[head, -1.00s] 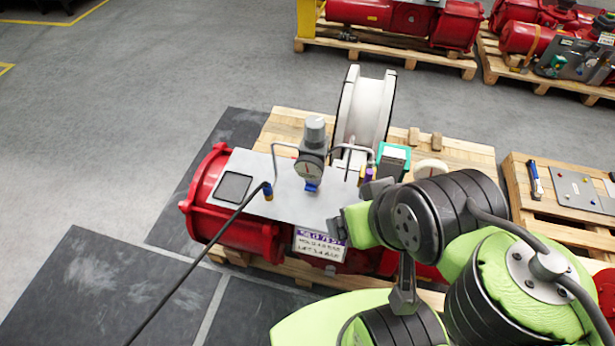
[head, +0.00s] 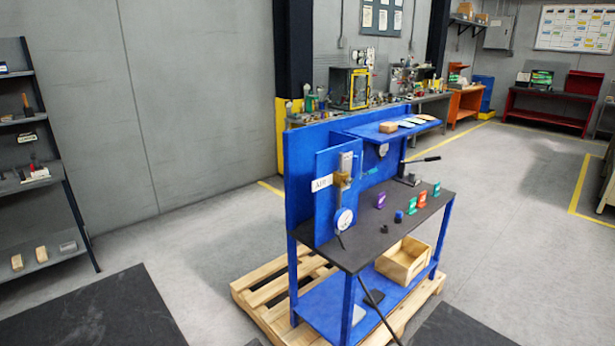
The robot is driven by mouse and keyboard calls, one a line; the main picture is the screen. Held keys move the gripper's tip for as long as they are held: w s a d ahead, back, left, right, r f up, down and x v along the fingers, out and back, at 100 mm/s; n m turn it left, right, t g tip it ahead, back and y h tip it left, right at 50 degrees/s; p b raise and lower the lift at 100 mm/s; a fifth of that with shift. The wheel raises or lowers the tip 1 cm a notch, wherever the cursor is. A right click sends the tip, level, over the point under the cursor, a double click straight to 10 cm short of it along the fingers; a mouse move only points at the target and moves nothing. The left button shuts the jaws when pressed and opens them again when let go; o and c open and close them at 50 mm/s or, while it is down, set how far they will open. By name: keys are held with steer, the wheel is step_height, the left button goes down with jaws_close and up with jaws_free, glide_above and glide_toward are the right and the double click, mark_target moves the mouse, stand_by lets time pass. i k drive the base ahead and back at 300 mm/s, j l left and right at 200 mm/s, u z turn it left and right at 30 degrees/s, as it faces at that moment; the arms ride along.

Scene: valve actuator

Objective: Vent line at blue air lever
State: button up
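A blue workbench (head: 295,262) with a dark top stands in the middle of the head view. Its upright blue panel carries a white label reading AIR (head: 321,183). Right of the label is a brass and grey air fitting (head: 343,180), with a round white gauge (head: 344,219) below it. I cannot make out a separate blue lever on the fitting at this size. A black hose (head: 377,312) runs from near the gauge down past the bench front. My gripper and arm are out of view.
The bench stands on a wooden pallet (head: 250,291). On its top are several small coloured tags, dark caps and a hand pump (head: 409,178). A wooden box (head: 403,262) sits on the lower shelf. A grey shelf rack (head: 38,195) is at left. Floor at right is clear.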

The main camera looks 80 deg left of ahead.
mark_target(348, 182)
steer(key=j+u, duration=0.1)
steer(key=u, duration=2.45)
